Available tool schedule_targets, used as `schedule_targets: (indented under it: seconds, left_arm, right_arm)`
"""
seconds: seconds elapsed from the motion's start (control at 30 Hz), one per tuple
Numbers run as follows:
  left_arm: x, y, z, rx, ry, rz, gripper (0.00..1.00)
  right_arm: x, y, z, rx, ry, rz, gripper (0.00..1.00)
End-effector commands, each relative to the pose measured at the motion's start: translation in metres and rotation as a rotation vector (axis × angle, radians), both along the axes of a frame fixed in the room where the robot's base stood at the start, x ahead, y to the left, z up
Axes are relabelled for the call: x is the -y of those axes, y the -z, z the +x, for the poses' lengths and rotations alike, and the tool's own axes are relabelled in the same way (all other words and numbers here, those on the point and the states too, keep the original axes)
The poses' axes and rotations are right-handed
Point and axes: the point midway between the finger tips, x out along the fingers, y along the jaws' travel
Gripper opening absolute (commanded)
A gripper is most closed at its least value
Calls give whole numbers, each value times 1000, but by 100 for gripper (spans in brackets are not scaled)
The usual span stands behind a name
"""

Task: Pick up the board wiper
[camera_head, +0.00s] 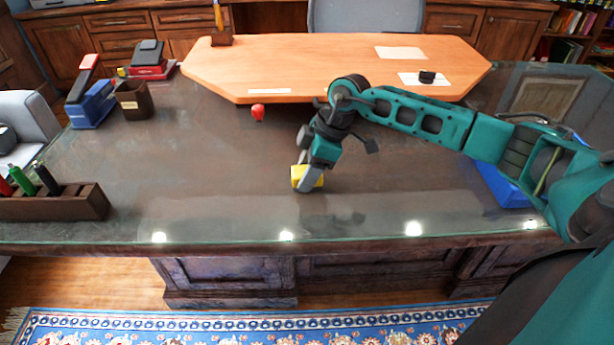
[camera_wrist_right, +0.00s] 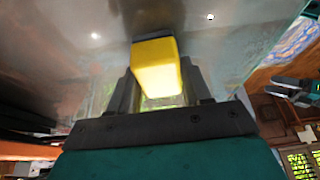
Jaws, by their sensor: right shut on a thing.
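The board wiper (camera_head: 299,172) is a small yellow block low over the dark glass-topped desk (camera_head: 220,190), near its middle. I cannot tell if it touches the glass. My right gripper (camera_head: 307,183) reaches down from the right and is shut on the wiper. In the right wrist view the yellow wiper (camera_wrist_right: 157,68), with a dark strip along one edge, sits between the two dark fingers of the gripper (camera_wrist_right: 160,95). The fingers hide part of the wiper in the head view. My left gripper does not show clearly in the head view.
A wooden marker holder (camera_head: 60,205) stands at the left. A blue stapler (camera_head: 92,105), a brown cup (camera_head: 133,100) and a red-and-black item (camera_head: 148,62) stand behind it. A red object (camera_head: 258,112) lies before the raised orange top (camera_head: 320,65). A blue thing (camera_head: 500,186) lies right. The desk's front is clear.

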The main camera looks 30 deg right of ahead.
Motion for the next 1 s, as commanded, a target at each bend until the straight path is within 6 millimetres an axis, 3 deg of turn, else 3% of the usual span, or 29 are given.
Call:
schedule_targets:
  seconds: [0.1,0.37,0.57,0.77,1.0]
  left_arm:
    - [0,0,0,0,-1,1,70]
    - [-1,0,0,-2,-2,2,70]
    - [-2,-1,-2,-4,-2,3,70]
    - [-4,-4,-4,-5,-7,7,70]
    - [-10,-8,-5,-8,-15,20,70]
  right_arm:
    - [0,0,0,0,0,0,19]
    - [0,-2,0,1,0,0,19]
    - [0,-17,1,2,0,0,19]
    - [0,-53,1,6,-1,0,19]
    - [0,-123,1,7,0,0,19]
